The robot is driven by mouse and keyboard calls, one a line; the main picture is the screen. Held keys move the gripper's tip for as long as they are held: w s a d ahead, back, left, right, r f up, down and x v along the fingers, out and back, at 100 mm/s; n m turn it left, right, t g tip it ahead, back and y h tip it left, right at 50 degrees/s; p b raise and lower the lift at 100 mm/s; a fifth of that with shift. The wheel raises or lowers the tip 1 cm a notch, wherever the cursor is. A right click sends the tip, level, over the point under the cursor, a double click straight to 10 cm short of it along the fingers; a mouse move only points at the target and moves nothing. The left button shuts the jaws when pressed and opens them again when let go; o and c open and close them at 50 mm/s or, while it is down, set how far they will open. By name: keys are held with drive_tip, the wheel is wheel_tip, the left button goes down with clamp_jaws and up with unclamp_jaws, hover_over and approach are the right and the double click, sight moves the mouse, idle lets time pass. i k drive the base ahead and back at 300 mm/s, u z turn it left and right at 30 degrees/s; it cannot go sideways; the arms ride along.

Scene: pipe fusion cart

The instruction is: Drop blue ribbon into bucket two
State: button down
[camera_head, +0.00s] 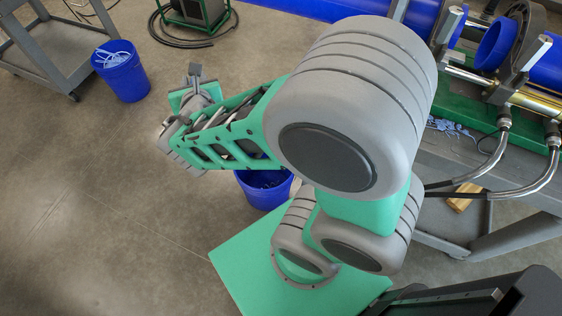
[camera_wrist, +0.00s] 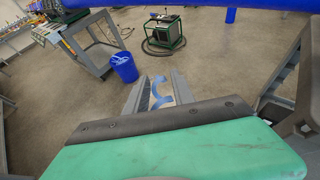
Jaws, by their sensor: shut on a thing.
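My gripper (camera_wrist: 160,78) is shut on a curled blue ribbon (camera_wrist: 158,100), which shows between its two grey fingers in the wrist view. In the head view my arm reaches left over the floor, and the ribbon cannot be made out. One blue bucket (camera_head: 121,72) stands at the upper left with pale blue ribbon scraps in it; it also shows ahead and left of my fingers in the wrist view (camera_wrist: 124,69). Another blue bucket (camera_head: 264,194) stands below my arm, partly hidden, with dark contents. No number shows on either bucket.
A grey cart (camera_head: 62,50) stands beside the far bucket. A green-framed machine (camera_wrist: 163,33) with a black hose stands at the back. The fusion cart (camera_head: 480,165) with blue pipe is on the right, with ribbon scraps on it. The left floor is clear.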

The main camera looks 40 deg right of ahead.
sight(272, 185)
drive_tip(key=u, duration=1.1)
drive_tip(key=i, duration=1.3)
drive_tip(key=z, duration=0.5)
